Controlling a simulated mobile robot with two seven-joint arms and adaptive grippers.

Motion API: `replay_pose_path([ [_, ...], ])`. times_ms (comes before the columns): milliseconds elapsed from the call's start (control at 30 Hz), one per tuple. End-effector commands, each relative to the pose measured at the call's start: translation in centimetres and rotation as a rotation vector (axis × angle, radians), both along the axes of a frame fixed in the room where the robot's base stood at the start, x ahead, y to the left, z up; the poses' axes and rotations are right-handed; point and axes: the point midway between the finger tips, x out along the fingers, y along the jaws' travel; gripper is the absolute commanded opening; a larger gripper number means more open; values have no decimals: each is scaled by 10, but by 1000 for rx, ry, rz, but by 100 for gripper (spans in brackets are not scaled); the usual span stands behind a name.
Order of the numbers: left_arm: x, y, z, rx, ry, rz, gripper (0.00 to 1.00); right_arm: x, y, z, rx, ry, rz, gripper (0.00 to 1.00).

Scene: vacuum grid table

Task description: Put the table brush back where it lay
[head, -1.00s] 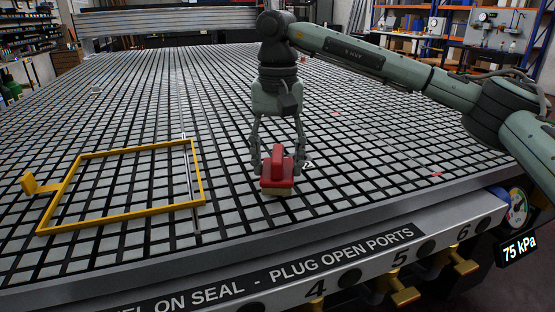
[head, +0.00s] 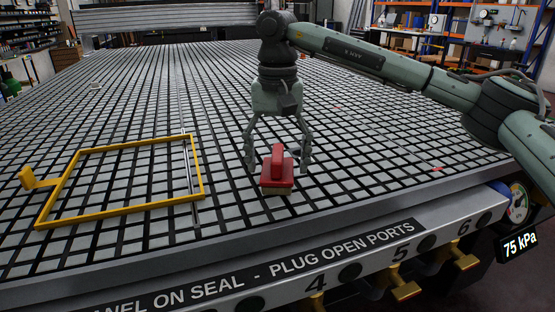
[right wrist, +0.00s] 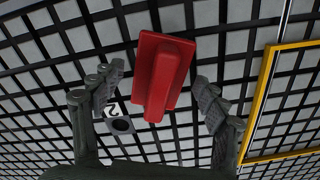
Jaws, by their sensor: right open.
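The table brush has a red block body and red handle with a pale underside. It rests on the grid table (head: 360,165) near the front edge, and I see the brush (head: 278,170) in the head view and the brush (right wrist: 162,75) in the right wrist view. My right gripper (head: 278,165) is open, with one finger on each side of the brush and a gap to both. In the right wrist view the open fingers of the gripper (right wrist: 160,95) stand apart from the brush. My left gripper is not in view.
A yellow frame (head: 125,148) with a tab lies on the table to the left of the brush; its edge (right wrist: 262,100) also shows in the right wrist view.

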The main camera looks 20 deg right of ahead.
Motion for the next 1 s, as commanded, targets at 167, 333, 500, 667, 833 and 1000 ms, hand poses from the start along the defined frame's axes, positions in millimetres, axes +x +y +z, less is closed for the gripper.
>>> replay_pose_path([
  [167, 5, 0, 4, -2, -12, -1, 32, 0, 0, 5, 0, -1, 0, 74],
  [333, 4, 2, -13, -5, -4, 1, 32, 1, 1, 25, 2, -3, -1, 74],
  [500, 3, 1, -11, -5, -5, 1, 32, 1, 1, 65, 1, -4, 0, 74],
  [667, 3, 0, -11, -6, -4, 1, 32, 1, 1, 99, 1, -3, 1, 74],
  [833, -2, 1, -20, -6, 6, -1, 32, 0, 0, 124, -2, -2, 1, 74],
  [1000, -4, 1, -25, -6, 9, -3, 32, 0, 0, 132, 0, 0, 1, 74],
])
